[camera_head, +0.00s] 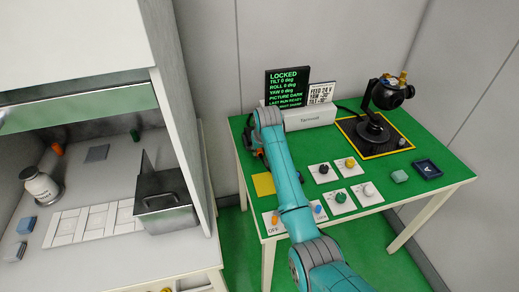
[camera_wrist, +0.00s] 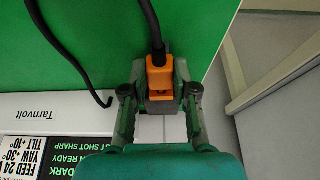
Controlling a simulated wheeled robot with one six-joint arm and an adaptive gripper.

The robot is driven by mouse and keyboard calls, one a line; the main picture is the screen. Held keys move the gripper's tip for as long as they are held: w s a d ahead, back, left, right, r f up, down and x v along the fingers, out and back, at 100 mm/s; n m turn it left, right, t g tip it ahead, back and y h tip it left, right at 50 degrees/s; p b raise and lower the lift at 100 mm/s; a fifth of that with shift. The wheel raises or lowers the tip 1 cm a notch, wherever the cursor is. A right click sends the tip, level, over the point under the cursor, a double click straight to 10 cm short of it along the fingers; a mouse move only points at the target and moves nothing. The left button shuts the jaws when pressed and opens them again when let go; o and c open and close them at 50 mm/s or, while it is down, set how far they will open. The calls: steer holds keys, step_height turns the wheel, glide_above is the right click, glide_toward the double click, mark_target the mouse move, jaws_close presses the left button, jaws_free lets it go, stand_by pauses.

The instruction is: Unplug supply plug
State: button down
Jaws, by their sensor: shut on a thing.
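The orange supply plug (camera_wrist: 158,73) sits between the two fingers of my gripper (camera_wrist: 160,84) in the wrist view, and my gripper is shut on it. A black cable (camera_wrist: 151,22) runs from the plug over the green table top. A dark grey block (camera_wrist: 161,105) shows at the plug's end; I cannot tell how deep the plug sits in it. In the head view my arm hides most of the gripper and plug at the table's left edge. The white Tarnvolt supply box (camera_head: 308,116) stands at the back of the green table (camera_head: 240,128).
A black screen (camera_head: 287,88) reads LOCKED, beside a white sign (camera_head: 320,94). A camera on a gimbal (camera_head: 385,95) stands at the back right. Several knob panels (camera_head: 341,200), a yellow pad (camera_head: 264,184) and a dark blue tray (camera_head: 427,169) lie on the table. A grey cabinet (camera_head: 185,110) stands left.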

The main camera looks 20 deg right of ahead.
steer(key=shift+s, duration=0.95)
stand_by(0.4)
steer(key=shift+s+f, duration=0.1)
steer(key=shift+s, duration=1.25)
steer(key=shift+r, duration=2.05)
